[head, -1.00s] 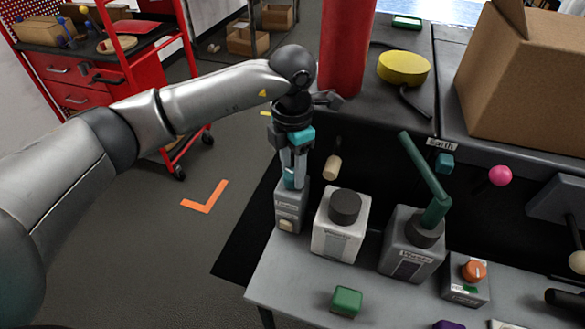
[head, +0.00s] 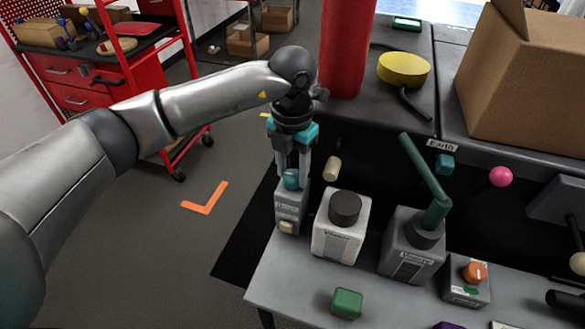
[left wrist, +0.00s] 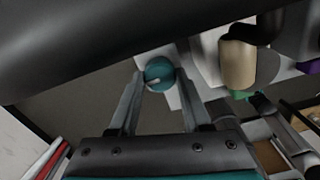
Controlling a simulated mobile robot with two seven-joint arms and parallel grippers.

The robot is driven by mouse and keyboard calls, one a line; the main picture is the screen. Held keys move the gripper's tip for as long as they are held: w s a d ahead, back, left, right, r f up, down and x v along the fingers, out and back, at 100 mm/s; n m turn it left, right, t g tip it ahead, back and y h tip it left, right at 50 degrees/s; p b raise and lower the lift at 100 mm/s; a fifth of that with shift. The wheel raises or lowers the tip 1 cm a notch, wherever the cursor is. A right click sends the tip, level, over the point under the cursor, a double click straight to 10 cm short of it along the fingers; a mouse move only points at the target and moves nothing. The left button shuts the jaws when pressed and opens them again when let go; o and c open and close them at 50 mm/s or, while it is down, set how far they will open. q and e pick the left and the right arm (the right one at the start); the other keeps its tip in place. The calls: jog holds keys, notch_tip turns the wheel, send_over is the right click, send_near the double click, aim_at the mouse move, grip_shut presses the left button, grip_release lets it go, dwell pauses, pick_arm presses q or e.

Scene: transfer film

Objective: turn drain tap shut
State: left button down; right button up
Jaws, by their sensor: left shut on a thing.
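A round teal tap knob (head: 291,180) sits on top of a small grey box (head: 289,212) at the left end of the bench. My left gripper (head: 292,176) points down over it and is shut on the knob, one finger on each side. In the left wrist view the teal knob (left wrist: 159,71) shows between the two fingertips (left wrist: 161,76), with a pale pointer mark on its face. The label on the grey box is too small to read. My right gripper does not show.
A white box with a dark cap (head: 341,230) and a grey box with a green lever (head: 425,185) stand to the right. A beige cylinder (head: 332,167) is close beside the gripper. A red cylinder (head: 345,50) rises behind.

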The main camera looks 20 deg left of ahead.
aim_at(292, 176)
pick_arm(q)
jog(key=shift+c, duration=1.8)
grip_release()
notch_tip(292, 176, up, 15)
jog(key=shift+r, duration=0.15)
jog(key=shift+s, duration=0.1)
